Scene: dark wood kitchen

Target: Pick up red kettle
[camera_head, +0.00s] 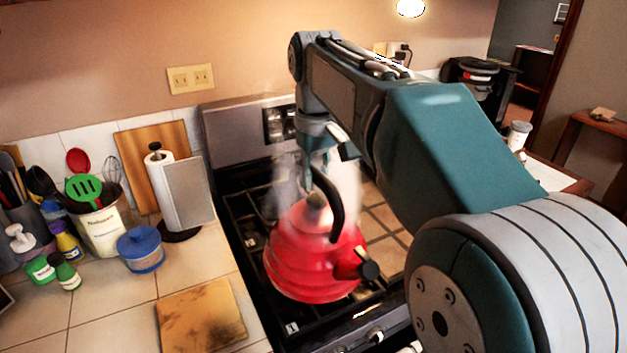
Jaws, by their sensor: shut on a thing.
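The red kettle (307,262) is on or just above the dark stove (254,243), with its black spout toward the right front. Its curved black handle (334,205) rises over the lid. My gripper (318,178) comes down from above and is shut on the handle. The fingertips are small and partly blurred by whitish haze around the kettle top. I cannot tell whether the kettle's base touches the grate.
On the left counter are a wooden board (200,318), a blue-lidded container (141,249), a paper towel roll (178,190) and a utensil crock (101,228). The stove's back panel (245,135) stands behind the kettle. A black coffee maker (478,78) is at the back right.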

